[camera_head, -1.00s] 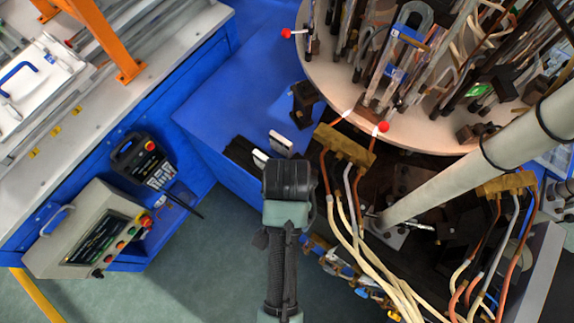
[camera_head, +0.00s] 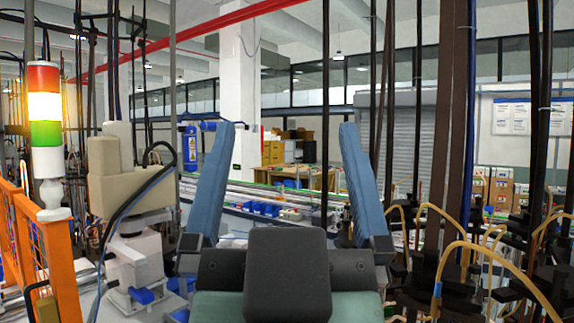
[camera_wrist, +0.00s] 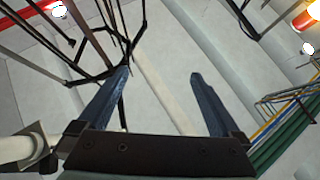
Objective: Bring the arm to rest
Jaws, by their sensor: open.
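My gripper (camera_head: 289,128) is raised in the middle of the head view, its two blue fingers pointing up and spread wide apart. Nothing is between the fingers. The dark wrist block below them hides part of the scene. In the wrist view my gripper (camera_wrist: 159,74) also shows open and empty, with the pale ceiling and dark rods behind it.
A lit red, white and green signal tower (camera_head: 44,105) and an orange frame (camera_head: 45,240) stand at the left. A beige machine (camera_head: 125,185) stands beside them. Dark vertical posts (camera_head: 455,130) and yellow hoses (camera_head: 490,250) fill the right. A white pillar (camera_head: 240,95) is farther back.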

